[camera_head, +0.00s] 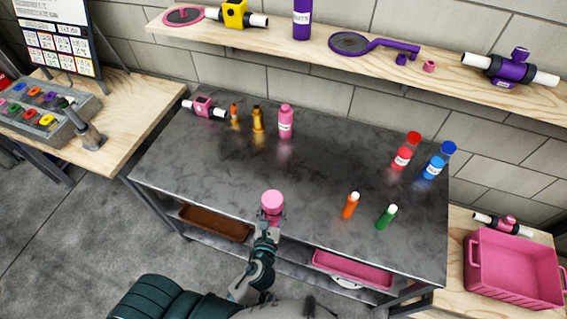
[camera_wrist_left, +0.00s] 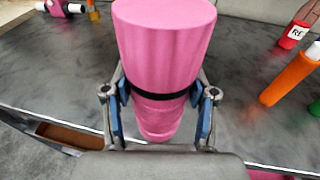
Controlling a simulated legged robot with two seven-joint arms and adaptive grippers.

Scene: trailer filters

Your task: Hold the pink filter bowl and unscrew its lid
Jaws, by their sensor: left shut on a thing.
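The pink filter bowl (camera_head: 271,218) is upright at the front edge of the dark metal table. Its wide round pink lid (camera_head: 273,200) sits on top. My left gripper (camera_head: 268,226) is shut around the bowl from the front. In the left wrist view, the blue-padded fingers (camera_wrist_left: 160,112) press on both sides of the pink bowl (camera_wrist_left: 160,118), just below the large pink lid (camera_wrist_left: 165,45). A dark band runs across at finger height. Whether the bowl's base touches the table is hard to tell. My right gripper is not in view.
A pink bottle (camera_head: 285,124) and pink filter housing (camera_head: 203,107) stand at the back. The table's middle is clear.

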